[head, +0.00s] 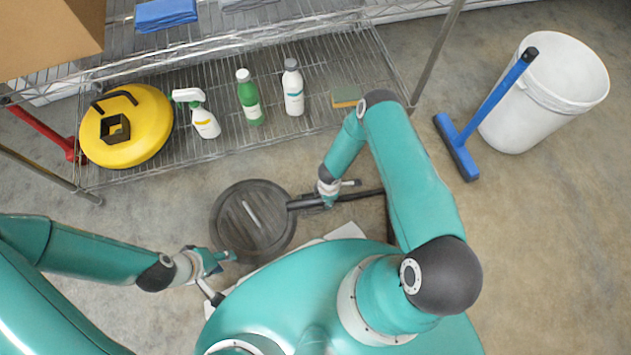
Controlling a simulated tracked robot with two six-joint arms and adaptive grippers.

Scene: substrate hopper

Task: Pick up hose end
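A round black lid-like object (253,222) with a pale bar across it sits on the floor in the head view. A dark tube (364,194) runs from its right side to behind my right arm. I cannot tell whether this tube is the hose, and no hose end shows clearly. My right gripper (338,194) is at the tube, close to the round object's right edge; whether it is shut on the tube cannot be told. My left gripper (221,276) is open and empty, at the lower left of the round object, with its fingers spread apart.
A wire shelf (325,75) behind holds a yellow round container (126,125), a spray bottle (200,115), a green bottle (249,98), a white bottle (292,88) and a sponge (346,96). A white bucket (560,90) and blue squeegee (490,105) stand right.

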